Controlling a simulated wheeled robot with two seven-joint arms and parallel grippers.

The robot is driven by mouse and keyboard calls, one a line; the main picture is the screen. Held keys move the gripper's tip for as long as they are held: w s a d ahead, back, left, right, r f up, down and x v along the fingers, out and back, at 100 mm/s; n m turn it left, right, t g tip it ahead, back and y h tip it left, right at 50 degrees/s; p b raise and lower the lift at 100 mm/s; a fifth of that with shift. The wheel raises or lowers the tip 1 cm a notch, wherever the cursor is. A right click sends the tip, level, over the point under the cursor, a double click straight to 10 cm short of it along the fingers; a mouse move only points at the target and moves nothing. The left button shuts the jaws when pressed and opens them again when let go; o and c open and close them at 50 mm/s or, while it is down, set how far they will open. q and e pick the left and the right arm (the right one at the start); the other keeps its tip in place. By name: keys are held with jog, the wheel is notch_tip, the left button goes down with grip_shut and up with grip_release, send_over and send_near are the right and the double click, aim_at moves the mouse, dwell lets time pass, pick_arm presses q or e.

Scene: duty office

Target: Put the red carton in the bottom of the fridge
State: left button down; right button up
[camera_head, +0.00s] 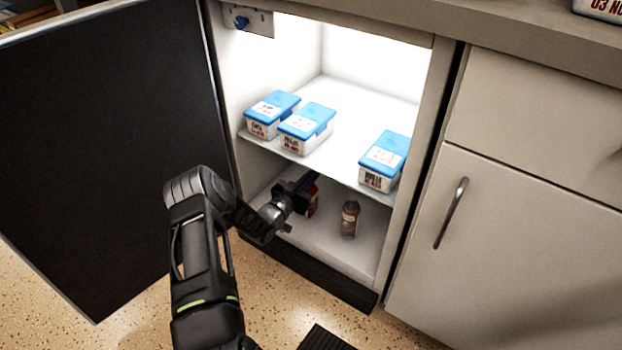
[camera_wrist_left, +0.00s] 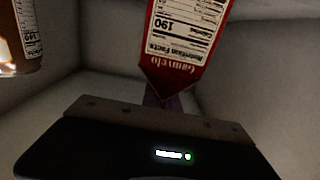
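The red carton (camera_head: 312,204) is in the bottom compartment of the open fridge (camera_head: 368,243), partly hidden behind my left gripper (camera_head: 303,188). In the left wrist view the carton (camera_wrist_left: 188,38) is straight ahead of the gripper body, with its white nutrition label facing the camera and its lettering upside down. My left gripper reaches under the shelf, right at the carton. Its fingertips are dark and mostly hidden, so I cannot tell whether they grip the carton or whether it rests on the floor. My right gripper is out of view.
A small brown jar (camera_head: 349,219) stands right of the carton; it also shows in the left wrist view (camera_wrist_left: 20,45). The shelf (camera_head: 343,168) above holds three blue-lidded boxes (camera_head: 307,128). The open door (camera_head: 100,140) is on the left, closed cabinets (camera_head: 510,215) on the right.

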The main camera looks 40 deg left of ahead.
pick_arm(q)
jog(key=shift+f, duration=0.1)
jog(key=c, duration=2)
grip_release()
jog(key=o, duration=0.4)
jog(key=shift+c, duration=0.2)
